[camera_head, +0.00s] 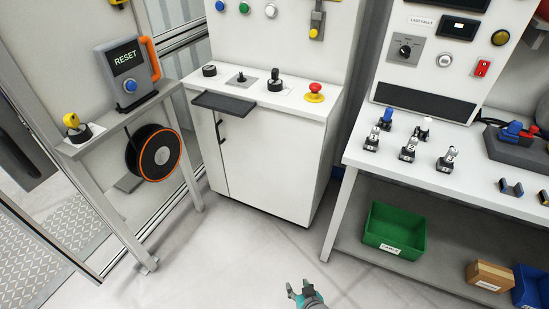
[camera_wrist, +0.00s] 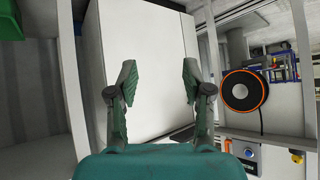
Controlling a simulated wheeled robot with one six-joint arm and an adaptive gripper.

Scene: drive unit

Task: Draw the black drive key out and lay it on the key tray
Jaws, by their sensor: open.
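A white console cabinet (camera_head: 268,105) stands at the middle back. On its top are a black round knob (camera_head: 209,70), a small grey plate with a black stub (camera_head: 241,79) and an upright black handle (camera_head: 275,80); I cannot tell for certain which is the drive key. A dark shallow tray (camera_head: 223,103), which looks like the key tray, juts from the top's front left edge and looks empty. My gripper (camera_head: 299,287) is low in front of the cabinet, far from both. In the wrist view my gripper (camera_wrist: 159,70) is open and empty, facing the white cabinet side.
A red stop button (camera_head: 314,92) sits at the console's right. Right is a workbench (camera_head: 395,168) with a green bin (camera_head: 395,230) below. The floor between is clear.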

